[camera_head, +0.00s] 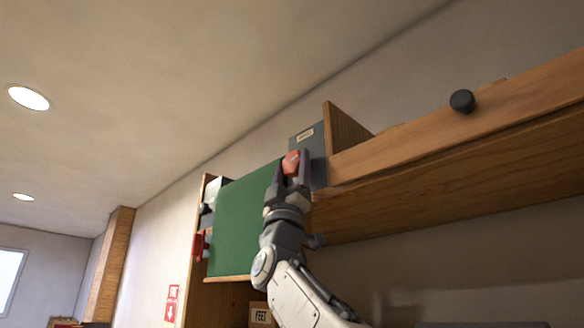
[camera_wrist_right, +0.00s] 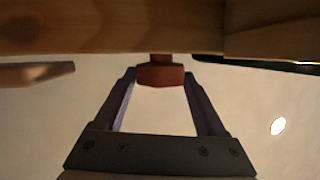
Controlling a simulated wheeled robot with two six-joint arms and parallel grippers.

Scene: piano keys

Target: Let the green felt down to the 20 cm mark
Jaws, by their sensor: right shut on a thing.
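The green felt (camera_head: 243,222) shows in the head view as a large flat green panel at the shelf's left part. My right gripper (camera_head: 293,163) is at the felt's upper right edge, shut on a red-orange knob (camera_head: 290,162). In the right wrist view the knob (camera_wrist_right: 160,75) sits between the fingertips of my right gripper (camera_wrist_right: 160,78), just below a wooden edge. I cannot make out a 20 cm mark. My left gripper is not in view.
A wooden shelf (camera_head: 450,130) with a black knob (camera_head: 462,101) extends to the right. A dark labelled box (camera_head: 303,138) stands behind my gripper. A red object (camera_head: 200,245) is at the felt's left edge.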

